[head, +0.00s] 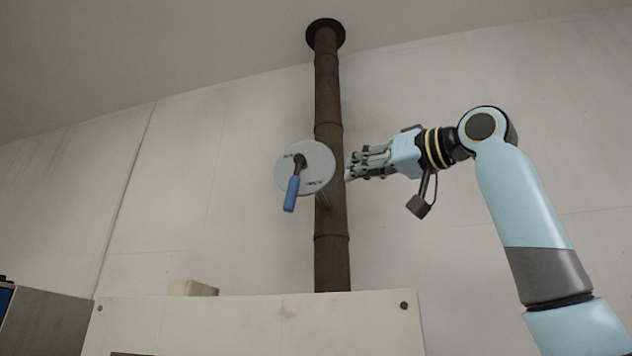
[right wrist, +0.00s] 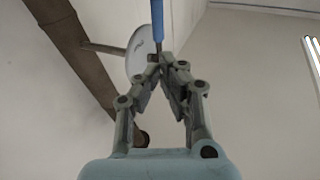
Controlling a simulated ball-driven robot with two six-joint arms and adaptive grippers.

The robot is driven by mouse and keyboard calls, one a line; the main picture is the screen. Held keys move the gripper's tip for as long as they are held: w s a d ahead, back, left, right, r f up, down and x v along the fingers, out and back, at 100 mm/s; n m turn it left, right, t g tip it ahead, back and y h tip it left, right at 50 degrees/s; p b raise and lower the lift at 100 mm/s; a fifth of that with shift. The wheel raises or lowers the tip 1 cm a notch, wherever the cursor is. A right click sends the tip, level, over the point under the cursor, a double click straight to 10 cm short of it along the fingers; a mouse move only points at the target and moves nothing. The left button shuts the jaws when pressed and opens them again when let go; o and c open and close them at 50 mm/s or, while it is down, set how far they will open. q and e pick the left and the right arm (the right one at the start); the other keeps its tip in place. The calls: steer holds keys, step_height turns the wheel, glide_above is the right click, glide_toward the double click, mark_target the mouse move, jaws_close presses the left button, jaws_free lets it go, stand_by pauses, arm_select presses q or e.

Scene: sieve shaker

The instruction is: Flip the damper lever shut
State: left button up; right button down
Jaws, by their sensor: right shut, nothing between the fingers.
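The damper lever (head: 293,193) has a blue grip and a dark pivot on a pale round plate (head: 320,160). It hangs down, tilted slightly left. The plate carries two small dark markings, too small to read. My right gripper (head: 350,170) is to the right of the plate, pointing left, its fingertips over the pipe's right edge. In the right wrist view the fingers (right wrist: 161,62) are shut and empty, with the blue lever grip (right wrist: 157,18) just beyond the tips. I cannot tell whether they touch. The plate (right wrist: 138,55) shows behind them. My left gripper is not in view.
A brown vertical flue pipe (head: 331,262) rises behind the plate to a dark collar (head: 326,33) at the ceiling. A pale panel (head: 250,325) stands below, with a small box (head: 192,288) behind its top edge. The wall space left of the plate is clear.

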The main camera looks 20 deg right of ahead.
steer(key=p, duration=0.4)
glide_toward(295, 187)
steer(key=p+x, duration=0.1)
steer(key=x, duration=0.2)
steer(key=p+x, duration=0.2)
steer(key=x, duration=0.1)
steer(key=shift+w+a+r, duration=0.15)
steer(key=shift+a+r, duration=0.05)
steer(key=shift+r, duration=0.1)
steer(key=shift+w+a+f, duration=0.1)
steer(key=shift+w+a, duration=0.1)
steer(key=shift+w, duration=0.2)
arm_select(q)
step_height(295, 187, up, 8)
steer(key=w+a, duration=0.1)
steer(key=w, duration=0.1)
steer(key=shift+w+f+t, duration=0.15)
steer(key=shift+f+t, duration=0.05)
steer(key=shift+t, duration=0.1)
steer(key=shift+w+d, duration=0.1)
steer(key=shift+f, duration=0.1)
arm_select(e)
steer(key=shift+d, duration=0.1)
